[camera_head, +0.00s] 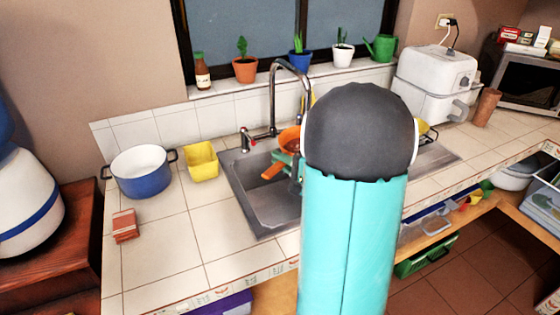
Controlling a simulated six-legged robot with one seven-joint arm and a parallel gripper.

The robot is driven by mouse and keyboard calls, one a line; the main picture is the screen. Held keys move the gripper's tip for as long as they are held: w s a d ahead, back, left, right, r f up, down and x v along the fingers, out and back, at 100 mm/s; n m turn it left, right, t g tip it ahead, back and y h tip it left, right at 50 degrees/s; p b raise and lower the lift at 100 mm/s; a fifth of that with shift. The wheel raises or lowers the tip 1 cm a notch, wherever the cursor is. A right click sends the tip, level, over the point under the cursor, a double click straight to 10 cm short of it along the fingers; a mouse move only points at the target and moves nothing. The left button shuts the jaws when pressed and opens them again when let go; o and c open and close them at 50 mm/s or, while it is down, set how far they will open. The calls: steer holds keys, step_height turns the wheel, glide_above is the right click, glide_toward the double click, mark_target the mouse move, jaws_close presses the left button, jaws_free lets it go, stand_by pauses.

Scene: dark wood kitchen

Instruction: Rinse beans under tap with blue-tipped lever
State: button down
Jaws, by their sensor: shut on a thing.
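An orange colander-like vessel (289,136) shows over the sink, partly hidden behind my arm. Its orange handle (273,171) points to the lower left. Beans cannot be made out clearly inside it. My gripper (295,172) is mostly hidden by my arm; a small dark part shows beside the handle, and it appears shut on the orange vessel. The curved metal tap (273,95) rises behind the sink (258,200). A tap lever with a red tip (247,140) stands left of the spout. No blue-tipped lever shows; my arm covers the area to the right.
A blue pot (141,180), a yellow container (201,163) and a red-brown block (125,226) stand on the tiled counter (170,250) left of the sink. Plant pots line the windowsill. A white appliance (434,80) stands back right. The front left counter is clear.

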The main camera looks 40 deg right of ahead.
steer(key=shift+s+r, duration=0.2)
steer(key=shift+s, duration=0.15)
steer(key=shift+w+f, duration=0.1)
steer(key=shift+w, duration=0.05)
steer(key=shift+s+d, duration=0.4)
steer(key=shift+d, duration=0.1)
steer(key=shift+a, duration=0.1)
steer(key=shift+w+a, duration=0.35)
steer(key=shift+a, duration=0.05)
steer(key=shift+d, duration=0.1)
